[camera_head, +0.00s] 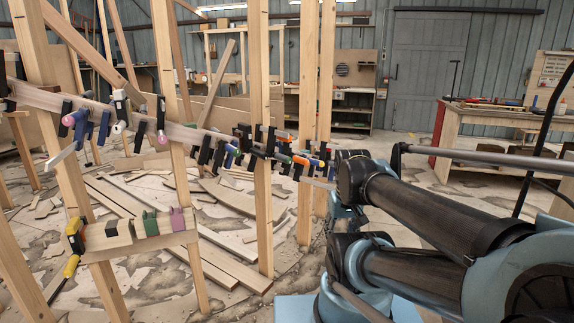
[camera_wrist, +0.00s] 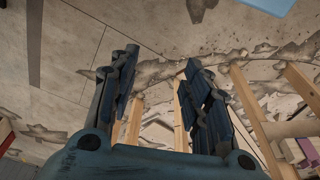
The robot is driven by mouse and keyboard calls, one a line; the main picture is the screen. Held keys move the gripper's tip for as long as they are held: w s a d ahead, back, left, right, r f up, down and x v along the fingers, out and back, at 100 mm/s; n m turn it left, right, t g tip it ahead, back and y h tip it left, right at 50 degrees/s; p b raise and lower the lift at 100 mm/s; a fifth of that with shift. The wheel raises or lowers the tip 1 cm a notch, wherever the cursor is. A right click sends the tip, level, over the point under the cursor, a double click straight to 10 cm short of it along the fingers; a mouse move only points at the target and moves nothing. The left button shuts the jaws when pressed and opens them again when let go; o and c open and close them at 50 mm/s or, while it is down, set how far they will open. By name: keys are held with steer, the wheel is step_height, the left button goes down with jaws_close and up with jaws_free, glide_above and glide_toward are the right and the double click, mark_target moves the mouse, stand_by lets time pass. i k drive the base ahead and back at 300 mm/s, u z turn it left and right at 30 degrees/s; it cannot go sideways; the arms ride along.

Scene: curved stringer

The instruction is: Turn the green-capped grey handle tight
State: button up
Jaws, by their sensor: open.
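A row of clamps runs along the curved wooden stringer (camera_head: 60,100) in the head view. Near its right end, a small green-capped handle (camera_head: 284,158) sits among dark clamps, beside orange and blue ends. It is too small to tell its grey part or how tight it is. In the wrist view my gripper (camera_wrist: 158,75) has its two dark fingers spread apart, with nothing between them. It points toward the concrete floor and wooden posts, and no clamp handle shows clearly there. In the head view my arm is right of the clamp row, and its fingers cannot be made out.
Upright wooden posts (camera_head: 261,200) support the stringer. Loose planks cover the floor. A workbench (camera_head: 490,118) stands at the back right.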

mark_target(281, 157)
steer(key=z, duration=0.65)
steer(key=k, duration=1.6)
steer(key=u, duration=0.7)
steer(key=i, duration=1)
steer(key=z, duration=0.05)
